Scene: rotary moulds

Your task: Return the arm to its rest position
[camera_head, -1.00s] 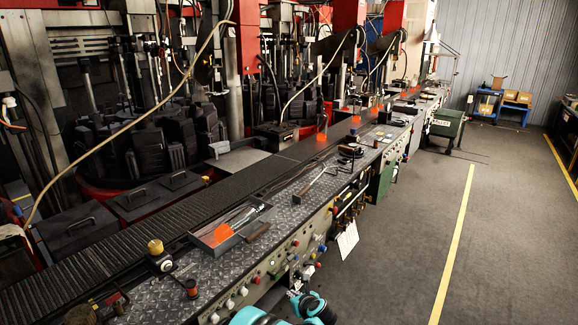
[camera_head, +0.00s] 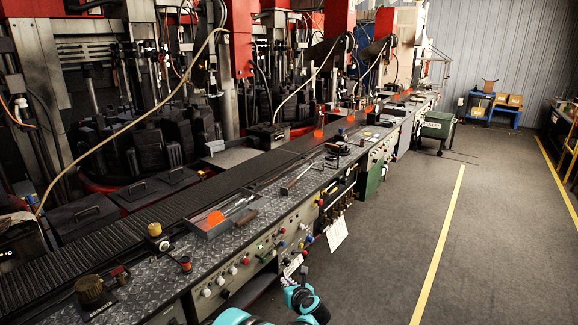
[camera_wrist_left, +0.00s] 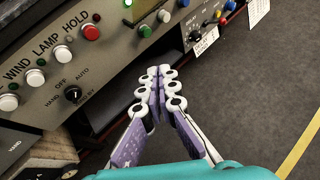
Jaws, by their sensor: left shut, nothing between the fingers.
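My left arm (camera_head: 297,299), teal, shows at the bottom of the head view, low beside the front panel of the machine bench. My left gripper (camera_wrist_left: 160,74) shows clearly in the left wrist view, its purple and white fingers closed together with nothing between them. It hangs in front of the control panel (camera_wrist_left: 112,62) and over the floor edge; I cannot tell the exact gap to the panel. My right gripper is in neither view.
The bench's front carries knobs and buttons, with a red button (camera_wrist_left: 91,32) near my left fingers. A tray (camera_head: 190,222) of tools sits on the bench top. A conveyor (camera_head: 130,225) runs behind it. The grey floor (camera_head: 380,260) to the right is clear.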

